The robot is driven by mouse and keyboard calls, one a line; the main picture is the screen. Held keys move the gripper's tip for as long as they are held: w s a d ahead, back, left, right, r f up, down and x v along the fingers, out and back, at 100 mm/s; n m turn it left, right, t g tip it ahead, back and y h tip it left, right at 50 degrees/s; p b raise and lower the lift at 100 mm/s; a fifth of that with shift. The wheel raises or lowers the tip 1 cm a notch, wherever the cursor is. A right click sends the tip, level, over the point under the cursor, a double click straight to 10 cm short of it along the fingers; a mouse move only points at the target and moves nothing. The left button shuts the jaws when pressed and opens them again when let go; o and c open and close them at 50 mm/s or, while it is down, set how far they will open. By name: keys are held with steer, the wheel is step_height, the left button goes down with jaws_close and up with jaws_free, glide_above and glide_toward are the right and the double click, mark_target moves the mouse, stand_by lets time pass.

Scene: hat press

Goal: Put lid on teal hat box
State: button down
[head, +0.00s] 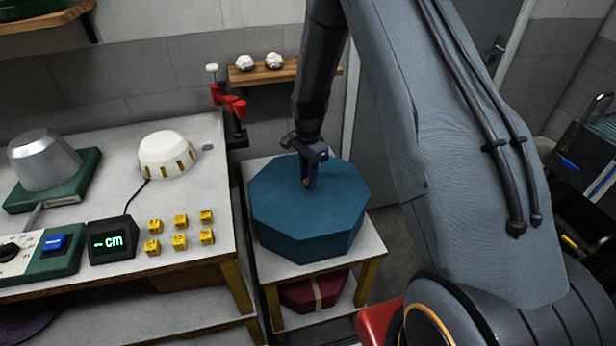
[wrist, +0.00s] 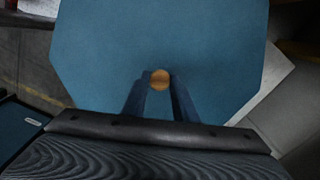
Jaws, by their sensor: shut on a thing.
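The teal hat box (head: 300,245) stands on a small side table, an octagon with its lid (head: 275,205) at the top. The lid looks level and sits on or just at the box; I cannot tell whether a gap is left. My gripper (head: 308,187) points down over the middle of the lid and is shut on its knob. In the wrist view the round brown knob (wrist: 160,79) shows between the two fingertips, with the teal lid (wrist: 200,40) spread out behind. The inside of the box is hidden.
The small white-topped table (head: 372,242) holds the box, and a dark red box (head: 308,292) sits on its lower shelf. The workbench (head: 205,135) at left carries a metal hat block (head: 43,158), a white dome (head: 167,155), several yellow blocks (head: 180,222) and a display (head: 108,241).

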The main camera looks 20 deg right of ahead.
steer(key=shift+f, duration=0.25)
steer(key=c, duration=1.4)
jaws_free()
steer(key=shift+o, duration=0.2)
steer(key=shift+r+b, duration=1.2)
steer(key=shift+r, duration=2.8)
steer(key=s+r+n, duration=0.3)
steer(key=s+n, duration=0.1)
steer(key=s, duration=0.4)
steer(key=s+r+n+t, duration=0.1)
steer(key=s+r+n, duration=0.2)
steer(key=s+n, duration=0.2)
steer(key=s+r+n, duration=0.3)
steer(key=s+n, duration=0.1)
steer(key=s, duration=0.8)
